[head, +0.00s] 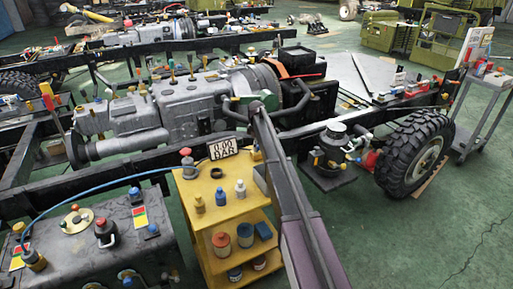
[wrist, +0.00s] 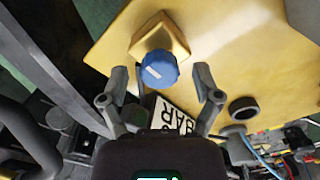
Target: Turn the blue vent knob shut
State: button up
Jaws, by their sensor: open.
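The blue vent knob (wrist: 159,70) shows in the wrist view. It has a pale line on its face and sits on a square brass block (wrist: 160,37) on the yellow cart top. My gripper (wrist: 161,75) is open, with one finger to the left and one to the right of the knob. Gaps show between the fingers and the knob. In the head view my arm crosses the right part of the yellow cart (head: 202,215). I cannot clearly pick out the knob there.
A black ring (wrist: 244,109) lies to the right. Small bottles (head: 221,197) stand on the cart. A truck chassis (head: 190,105) lies behind.

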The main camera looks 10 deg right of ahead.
grip_shut()
jog(key=shift+m, duration=0.4)
jog(key=m, duration=0.3)
jog(key=shift+s, duration=0.1)
jog(key=m, duration=0.4)
jog(key=shift+m, duration=0.4)
jog(key=m, duration=0.4)
jog(key=shift+m, duration=0.3)
jog(key=m, duration=0.4)
jog(key=shift+m, duration=0.4)
